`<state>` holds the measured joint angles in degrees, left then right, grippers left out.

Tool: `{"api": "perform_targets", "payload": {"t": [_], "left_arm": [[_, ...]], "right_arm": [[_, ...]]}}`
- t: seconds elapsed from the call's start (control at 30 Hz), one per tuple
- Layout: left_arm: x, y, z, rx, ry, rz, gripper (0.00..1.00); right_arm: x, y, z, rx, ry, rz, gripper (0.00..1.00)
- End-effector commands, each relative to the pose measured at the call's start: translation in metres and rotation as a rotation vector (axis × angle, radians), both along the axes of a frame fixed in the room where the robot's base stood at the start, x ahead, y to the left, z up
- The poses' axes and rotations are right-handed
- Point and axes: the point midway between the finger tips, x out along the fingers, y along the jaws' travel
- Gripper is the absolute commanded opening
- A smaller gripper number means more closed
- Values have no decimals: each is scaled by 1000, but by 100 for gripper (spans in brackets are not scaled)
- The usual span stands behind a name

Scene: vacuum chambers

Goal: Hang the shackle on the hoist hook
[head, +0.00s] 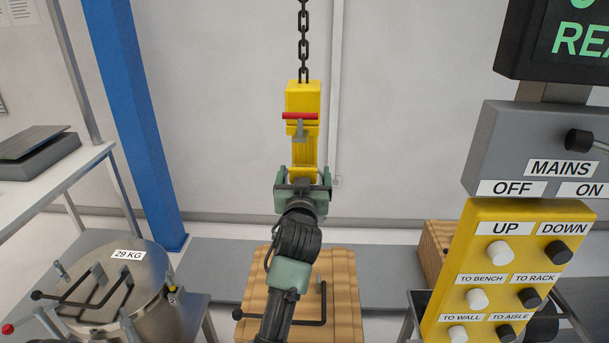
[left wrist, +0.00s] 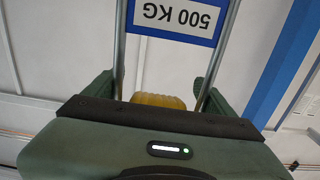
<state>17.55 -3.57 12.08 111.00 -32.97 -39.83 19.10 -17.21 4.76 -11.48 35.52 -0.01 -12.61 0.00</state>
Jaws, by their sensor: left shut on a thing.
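The yellow hoist block (head: 303,98) hangs from a dark chain at the centre of the head view, with a red bar across its front. My left gripper (head: 303,180) is up against its lower end. In the left wrist view two grey rods, which look like the shackle's legs (left wrist: 119,55), flank a blue-edged plate (left wrist: 178,16) reading 500 KG, upside down. A yellow part (left wrist: 158,101) shows between my left fingers. My left gripper is shut, apparently on the shackle. My gripper hides the hook's contact; I cannot tell whether the shackle is on it. My right gripper is out of view.
A metal chamber (head: 145,315) labelled 29 KG stands at lower left, below a shelf (head: 95,158). A wooden crate (head: 345,275) is below my gripper. A yellow control panel (head: 475,265) is at the right. A blue post (head: 135,110) rises behind left.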

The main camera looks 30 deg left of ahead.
Motion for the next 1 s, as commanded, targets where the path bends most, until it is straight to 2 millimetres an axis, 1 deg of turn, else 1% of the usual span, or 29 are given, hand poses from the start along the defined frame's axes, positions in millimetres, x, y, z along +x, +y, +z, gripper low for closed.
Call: {"api": "perform_targets", "payload": {"t": [0.1, 0.13, 0.17, 0.47, 0.57, 0.8, 0.9, 1.0], "left_arm": [[0, 0, 2, 2, -3, 0, 25], [0, 0, 2, 2, -3, 0, 93], [0, 0, 2, 2, -3, 0, 100], [-3, -2, -1, -1, 0, -1, 100], [-12, -9, -2, -2, -1, -2, 100], [-49, -30, -2, -2, -3, -1, 100], [-59, -36, -1, 0, -2, -1, 100], [-65, -40, 0, 0, -2, -1, 100]], "right_arm": [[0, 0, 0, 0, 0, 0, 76], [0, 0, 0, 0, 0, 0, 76], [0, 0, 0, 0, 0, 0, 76], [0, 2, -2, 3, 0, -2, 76], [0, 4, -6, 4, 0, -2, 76], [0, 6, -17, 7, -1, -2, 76], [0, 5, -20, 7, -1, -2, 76], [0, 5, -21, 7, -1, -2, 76]]}}
